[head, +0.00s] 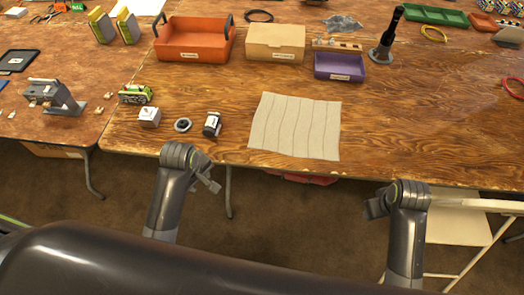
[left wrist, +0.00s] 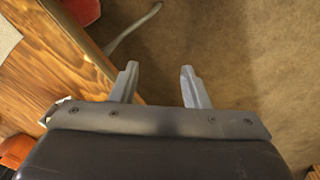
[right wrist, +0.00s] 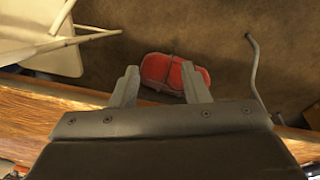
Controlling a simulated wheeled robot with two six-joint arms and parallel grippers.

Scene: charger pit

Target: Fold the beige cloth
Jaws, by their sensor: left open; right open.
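The beige cloth (head: 295,127) lies spread out flat on the wooden table near its front edge in the head view, with several wavy creases running across it. A corner of the cloth (left wrist: 8,38) also shows at the left edge of the left wrist view. My left gripper (head: 212,180) is open and empty, in front of the table edge and left of the cloth. Its two fingers (left wrist: 158,85) stand apart over the floor. My right gripper (head: 372,208) is open and empty, in front of the table and right of the cloth. Its fingers (right wrist: 160,85) show apart too.
Behind stand an orange bin (head: 193,55), a cardboard box (head: 275,57) and a purple bin (head: 340,75). Table right of the cloth is clear.

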